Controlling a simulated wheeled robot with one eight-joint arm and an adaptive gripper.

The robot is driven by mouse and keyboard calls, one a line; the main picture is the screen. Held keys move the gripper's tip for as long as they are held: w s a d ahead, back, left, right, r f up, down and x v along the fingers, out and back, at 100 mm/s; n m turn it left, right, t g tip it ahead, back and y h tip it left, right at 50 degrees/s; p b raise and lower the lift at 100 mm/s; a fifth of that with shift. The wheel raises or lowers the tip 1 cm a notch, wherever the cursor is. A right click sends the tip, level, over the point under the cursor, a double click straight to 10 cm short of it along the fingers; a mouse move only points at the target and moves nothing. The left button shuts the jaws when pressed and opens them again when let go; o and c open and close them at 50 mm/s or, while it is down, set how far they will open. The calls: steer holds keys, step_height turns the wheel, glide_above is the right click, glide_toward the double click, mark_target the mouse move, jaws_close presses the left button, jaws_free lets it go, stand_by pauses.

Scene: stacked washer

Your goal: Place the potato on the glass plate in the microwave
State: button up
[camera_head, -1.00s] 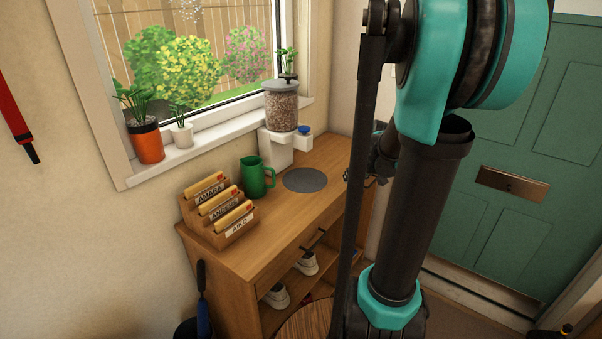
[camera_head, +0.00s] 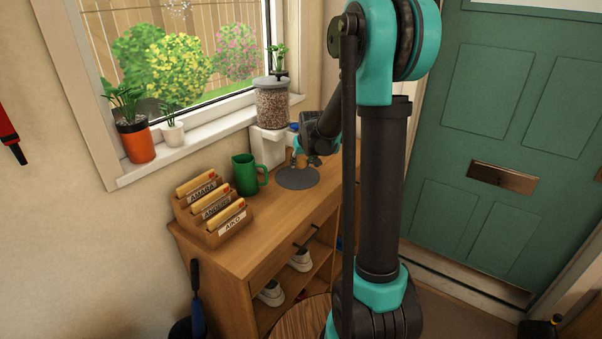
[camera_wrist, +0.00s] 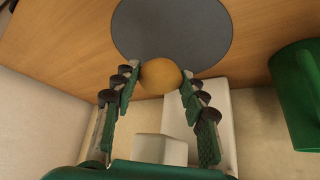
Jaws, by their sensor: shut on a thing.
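My gripper (camera_head: 306,156) is at the back of the wooden cabinet, over the round grey disc (camera_head: 297,181). In the wrist view my gripper (camera_wrist: 158,82) is shut on a smooth, round, orange-tan thing (camera_wrist: 160,75), which may be the potato. It overlaps the near edge of the grey disc (camera_wrist: 172,30) in that view. I cannot tell whether it touches the disc. It is not clear in the head view. No microwave or glass plate shows in either view.
A green jug (camera_head: 247,175) stands left of the disc, and a letter rack (camera_head: 212,212) is further left. A dispenser (camera_head: 271,104) on a white base (camera_head: 268,147) stands behind. The cabinet top (camera_head: 258,232) is clear in front. A green door (camera_head: 500,110) is at right.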

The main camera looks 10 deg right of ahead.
mark_target(302, 168)
steer(key=shift+w+a+f, duration=0.1)
steer(key=shift+f, duration=1.1)
steer(key=shift+w+a+f, duration=0.1)
steer(key=shift+f, duration=1.1)
steer(key=o, duration=1.2)
steer(key=shift+f, duration=0.1)
